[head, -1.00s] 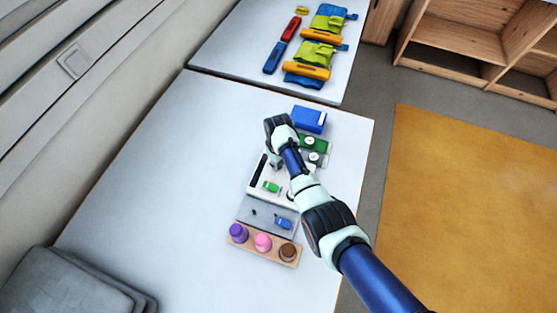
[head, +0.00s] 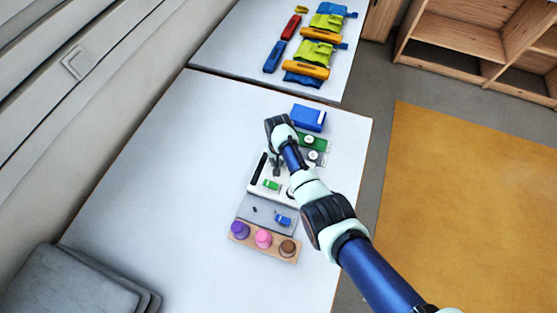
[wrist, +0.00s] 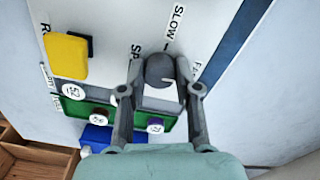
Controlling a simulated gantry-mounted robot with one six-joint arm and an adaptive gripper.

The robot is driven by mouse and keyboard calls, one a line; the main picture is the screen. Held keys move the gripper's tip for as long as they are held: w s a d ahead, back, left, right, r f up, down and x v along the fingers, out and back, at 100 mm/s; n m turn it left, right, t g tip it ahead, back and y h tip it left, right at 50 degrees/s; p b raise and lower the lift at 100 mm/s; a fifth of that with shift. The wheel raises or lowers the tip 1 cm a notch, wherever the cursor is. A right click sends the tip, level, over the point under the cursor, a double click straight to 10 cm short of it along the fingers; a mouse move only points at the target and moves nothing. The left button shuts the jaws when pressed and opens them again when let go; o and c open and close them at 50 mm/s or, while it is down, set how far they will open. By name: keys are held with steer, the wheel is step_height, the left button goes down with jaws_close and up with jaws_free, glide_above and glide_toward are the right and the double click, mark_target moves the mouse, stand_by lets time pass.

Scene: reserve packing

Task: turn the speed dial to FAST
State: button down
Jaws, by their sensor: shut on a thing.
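The speed dial (wrist: 160,68) is a round dark grey knob on a white panel (wrist: 110,25) in the wrist view. My gripper (wrist: 161,76) is shut on it, one finger on each side. A small pale mark shows at the knob's lower right edge. The label SLOW (wrist: 174,22) is above the knob, and a partly hidden label starting "FA" (wrist: 195,70) is at its right. A label starting "SP" is left of the knob, partly covered. In the head view my gripper (head: 276,168) is over the white device (head: 256,190); the dial is hidden there.
A yellow block (wrist: 66,55) is left of the dial. A green tray (head: 326,146) with round pieces and a blue box (head: 309,118) lie beyond the device. A grey plate (head: 262,207) and a wooden rack (head: 272,252) with coloured knobs are nearer.

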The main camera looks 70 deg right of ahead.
steer(key=shift+m, duration=0.4)
steer(key=c, duration=0.8)
jaws_free()
steer(key=shift+r, duration=0.1)
step_height(320, 180, up, 12)
steer(key=shift+f, duration=0.1)
